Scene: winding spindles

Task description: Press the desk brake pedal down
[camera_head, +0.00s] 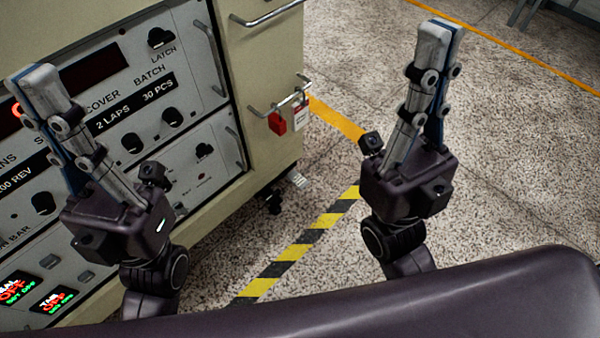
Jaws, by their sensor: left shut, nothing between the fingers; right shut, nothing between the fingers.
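The cream control desk (268,75) stands at the left. My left gripper (36,76) is shut and empty, in front of the desk's panel, well left of and above the pedal. My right gripper (440,28) is shut and empty, pointing up over the floor to the right of the pedal. Neither gripper appears to touch anything.
The desk panel has black knobs (172,117) and metal handles (232,148). A red padlock (277,123) and a white tag (301,115) hang from a side handle. Yellow-black tape (295,252) crosses the floor. Speckled floor (520,170) at the right is clear.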

